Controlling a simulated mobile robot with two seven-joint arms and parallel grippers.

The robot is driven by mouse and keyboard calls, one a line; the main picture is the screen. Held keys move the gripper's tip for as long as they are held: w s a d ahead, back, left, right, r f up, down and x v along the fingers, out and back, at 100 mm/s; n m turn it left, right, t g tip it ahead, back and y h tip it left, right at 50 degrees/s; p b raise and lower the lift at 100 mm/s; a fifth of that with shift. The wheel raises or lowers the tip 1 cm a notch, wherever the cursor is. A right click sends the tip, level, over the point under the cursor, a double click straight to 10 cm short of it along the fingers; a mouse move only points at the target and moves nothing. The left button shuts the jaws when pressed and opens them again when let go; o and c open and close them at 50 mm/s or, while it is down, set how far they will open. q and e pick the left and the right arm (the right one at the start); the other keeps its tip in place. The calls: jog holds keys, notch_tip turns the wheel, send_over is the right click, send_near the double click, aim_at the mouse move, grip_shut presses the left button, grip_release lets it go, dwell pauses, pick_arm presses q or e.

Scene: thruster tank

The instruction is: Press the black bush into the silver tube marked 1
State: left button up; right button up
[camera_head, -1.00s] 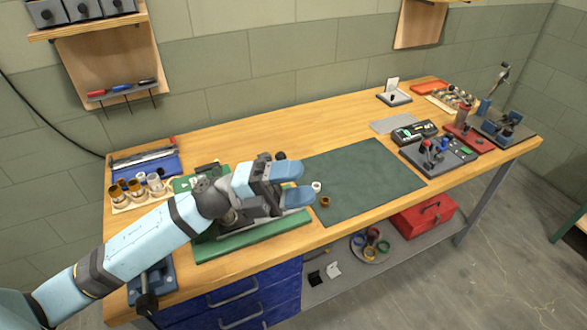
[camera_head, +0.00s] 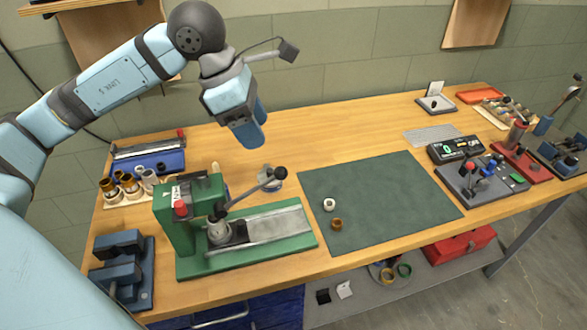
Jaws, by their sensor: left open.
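A light wooden rack on the left holds brown tubes (camera_head: 128,183) and a silver tube (camera_head: 149,177); no number is legible on them. A small dark ring (camera_head: 161,170) sits by the silver tube; I cannot tell whether it is the black bush. The green arbor press (camera_head: 176,225) stands in front of the rack, its black-knobbed lever slanting up to the right. A grey round part (camera_head: 219,232) sits at its ram; I cannot tell whether it is a tube. My left gripper (camera_head: 253,136) is open, pointing down above and behind the press. My right gripper is out of view.
A white ring (camera_head: 329,204) and a brown bush (camera_head: 337,224) lie on the dark green mat (camera_head: 390,205), otherwise clear. A round container (camera_head: 270,180) stands behind the lever. A blue vise (camera_head: 122,270) is at the front left. Fixtures and a gauge box (camera_head: 455,148) fill the right.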

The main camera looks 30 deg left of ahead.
aim_at(280, 171)
pick_arm(q)
jog(key=p+x, duration=0.1)
jog(key=x, duration=1.2)
jog(key=shift+s+d, duration=0.1)
grip_shut()
